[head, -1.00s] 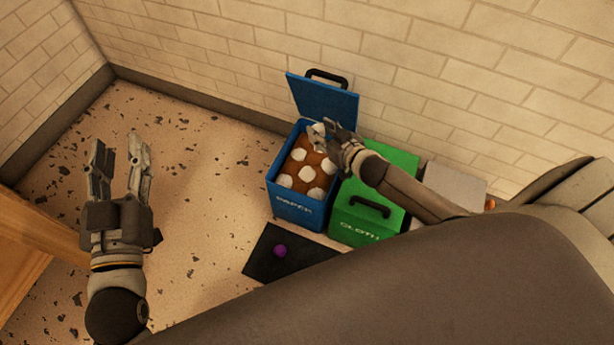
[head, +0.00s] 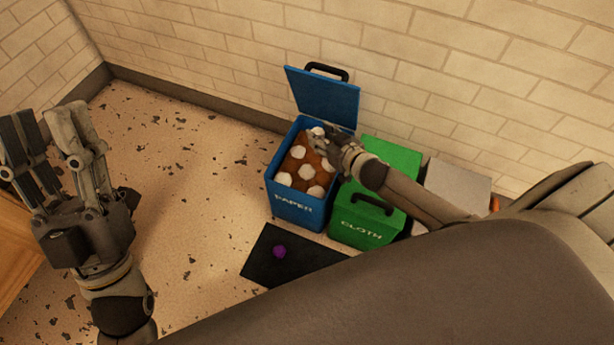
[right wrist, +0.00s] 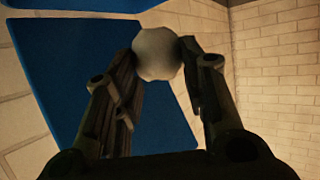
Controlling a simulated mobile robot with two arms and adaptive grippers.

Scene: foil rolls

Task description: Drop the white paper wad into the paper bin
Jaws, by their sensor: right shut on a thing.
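The white paper wad (right wrist: 157,53) sits between the fingertips of my right gripper (right wrist: 160,62) in the right wrist view, and the gripper is shut on it. In the head view my right gripper (head: 326,145) is over the back right part of the open blue paper bin (head: 298,205). The bin holds several white wads on a brown bed, and the gripper partly hides its inside. The bin's blue lid (head: 322,97) stands raised behind it. My left gripper (head: 45,130) is open and empty at the far left, away from the bins.
A green cloth bin (head: 365,225) with a closed lid stands right of the paper bin. A grey bin (head: 458,181) is farther right, partly hidden by my arm. A purple ball (head: 279,252) lies on a black mat (head: 262,268) in front. Brick walls stand behind.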

